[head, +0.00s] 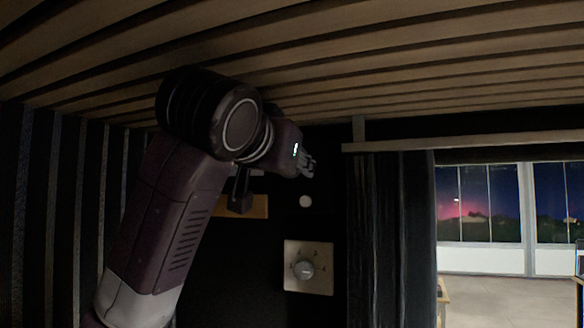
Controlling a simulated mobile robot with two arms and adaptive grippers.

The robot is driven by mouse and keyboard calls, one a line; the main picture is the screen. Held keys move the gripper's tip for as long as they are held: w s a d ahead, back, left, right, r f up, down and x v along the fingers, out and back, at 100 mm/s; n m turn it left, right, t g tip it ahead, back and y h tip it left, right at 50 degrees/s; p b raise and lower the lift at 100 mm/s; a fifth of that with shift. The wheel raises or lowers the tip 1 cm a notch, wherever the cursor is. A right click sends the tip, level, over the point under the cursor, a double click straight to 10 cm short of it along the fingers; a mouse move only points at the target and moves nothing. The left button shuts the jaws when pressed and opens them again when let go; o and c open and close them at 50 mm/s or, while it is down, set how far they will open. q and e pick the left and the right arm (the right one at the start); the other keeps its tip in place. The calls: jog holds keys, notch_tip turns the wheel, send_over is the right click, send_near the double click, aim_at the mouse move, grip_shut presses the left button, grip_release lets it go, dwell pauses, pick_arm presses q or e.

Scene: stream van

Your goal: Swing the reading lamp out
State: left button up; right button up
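My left arm rises from the lower left, and its gripper (309,167) is near the middle of the picture, in front of the dark wall. The gripper is small and dark, so its opening is unclear. Just below and left of it, a black fitting (240,200) stands out in front of a wooden plate (262,207). It may be the reading lamp, but my arm hides its upper part and I cannot tell for sure. I cannot tell whether the gripper touches it. My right gripper is out of view.
A pale round knob or button (305,201) is on the wall below the gripper. A square dial panel (308,284) is lower down. A slatted ceiling (400,60) is close above my arm. A dark curtain (395,240) hangs right, beside an opening to a bright room.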

pick_arm(q)
jog(key=shift+r, duration=0.1)
jog(key=o, duration=1.2)
jog(key=v, duration=1.2)
